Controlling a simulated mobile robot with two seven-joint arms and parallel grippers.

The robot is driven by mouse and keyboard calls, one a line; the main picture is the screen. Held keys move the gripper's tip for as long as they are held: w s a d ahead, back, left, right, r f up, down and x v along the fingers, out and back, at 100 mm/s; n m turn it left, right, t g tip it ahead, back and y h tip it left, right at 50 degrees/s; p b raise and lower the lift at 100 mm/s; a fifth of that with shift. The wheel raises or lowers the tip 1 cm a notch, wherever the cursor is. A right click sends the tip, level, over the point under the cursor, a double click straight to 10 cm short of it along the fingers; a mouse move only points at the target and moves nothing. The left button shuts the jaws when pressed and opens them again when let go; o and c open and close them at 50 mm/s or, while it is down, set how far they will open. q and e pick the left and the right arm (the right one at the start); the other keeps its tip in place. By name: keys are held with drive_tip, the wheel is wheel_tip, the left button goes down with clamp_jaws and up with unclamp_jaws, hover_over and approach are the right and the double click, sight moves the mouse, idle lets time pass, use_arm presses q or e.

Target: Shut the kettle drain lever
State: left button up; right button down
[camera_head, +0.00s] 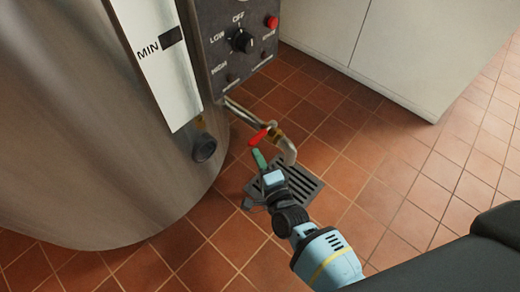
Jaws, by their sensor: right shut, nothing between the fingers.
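The kettle (110,140) is a large steel drum at the left. A bent metal drain pipe (288,152) comes out below its control box, with a brass fitting on it. The red drain lever (259,137) sits on this pipe and points down to the left. My right gripper (258,158) comes in from the lower right. Its green fingers are shut and empty, with their tips just below the lever's lower end. I cannot tell whether they touch it. My left gripper is not in view.
A dark floor grate (307,187) lies under the pipe's mouth, partly behind my gripper. A control box (233,50) with a dial and red button hangs above the pipe. A dark round stub (204,147) juts from the kettle. White cabinets (400,45) stand behind; tiled floor is clear at right.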

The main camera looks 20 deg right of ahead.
drive_tip(key=s+d+p, duration=0.1)
drive_tip(key=s+d, duration=0.1)
drive_tip(key=s, duration=0.3)
drive_tip(key=shift+s, duration=0.35)
drive_tip(key=shift+d+f, duration=0.1)
